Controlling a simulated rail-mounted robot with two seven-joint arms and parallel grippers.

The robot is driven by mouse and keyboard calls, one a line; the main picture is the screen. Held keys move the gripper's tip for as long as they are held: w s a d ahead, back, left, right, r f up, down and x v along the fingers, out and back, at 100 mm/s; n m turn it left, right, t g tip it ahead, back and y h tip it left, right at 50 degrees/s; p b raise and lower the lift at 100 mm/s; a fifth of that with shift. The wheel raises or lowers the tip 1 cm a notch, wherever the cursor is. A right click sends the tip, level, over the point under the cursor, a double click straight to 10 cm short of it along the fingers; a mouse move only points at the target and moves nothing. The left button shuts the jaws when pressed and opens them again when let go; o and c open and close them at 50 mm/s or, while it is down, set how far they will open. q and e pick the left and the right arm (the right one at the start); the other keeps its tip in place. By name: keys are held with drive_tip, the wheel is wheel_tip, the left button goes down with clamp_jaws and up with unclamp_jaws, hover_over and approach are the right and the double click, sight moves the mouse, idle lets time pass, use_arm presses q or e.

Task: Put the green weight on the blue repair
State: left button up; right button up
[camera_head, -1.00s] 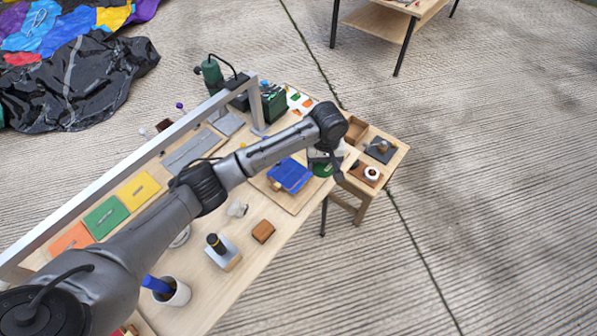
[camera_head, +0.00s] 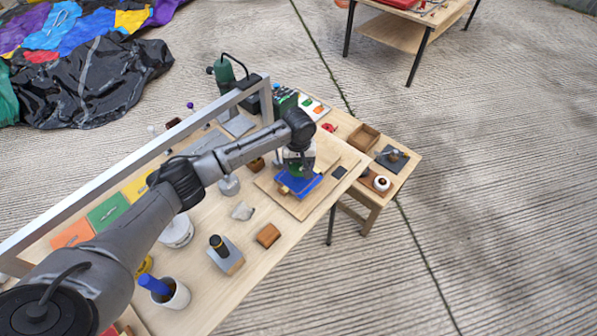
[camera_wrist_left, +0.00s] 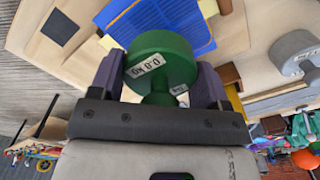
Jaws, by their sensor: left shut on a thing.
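The green weight (camera_wrist_left: 160,62) is a dumbbell-like piece with white labels, held between the fingers of my left gripper (camera_wrist_left: 160,85) in the left wrist view. In the head view my left gripper (camera_head: 297,166) is over the far part of the work board, and the weight is mostly hidden behind my arm. The blue repair (camera_head: 300,184) is a blue patch lying on the wooden board (camera_head: 285,203). In the left wrist view the blue repair (camera_wrist_left: 152,22) lies just beyond the weight, which overlaps its edge. I cannot tell whether they touch. My right gripper is not visible.
A grey weight (camera_wrist_left: 294,52) stands beside the board. The table also holds a wooden block (camera_head: 268,235), a grey tool with a black handle (camera_head: 224,252) and a white cup (camera_head: 174,295). A metal frame (camera_head: 130,170) runs along the table. A side table (camera_head: 372,192) stands at right.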

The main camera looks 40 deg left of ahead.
sight(299, 170)
use_arm(q)
drive_tip(key=shift+f+b, duration=0.75)
drive_tip(key=shift+f, duration=1.25)
drive_tip(key=o, duration=1)
drive_tip(key=shift+f, duration=0.15)
drive_tip(key=o, duration=0.5)
drive_tip(key=shift+c, duration=0.2)
drive_tip(key=shift+r, duration=0.3)
wheel_tip(299, 170, up, 12)
drive_tip(key=p, duration=0.3)
drive_tip(key=shift+f, duration=0.15)
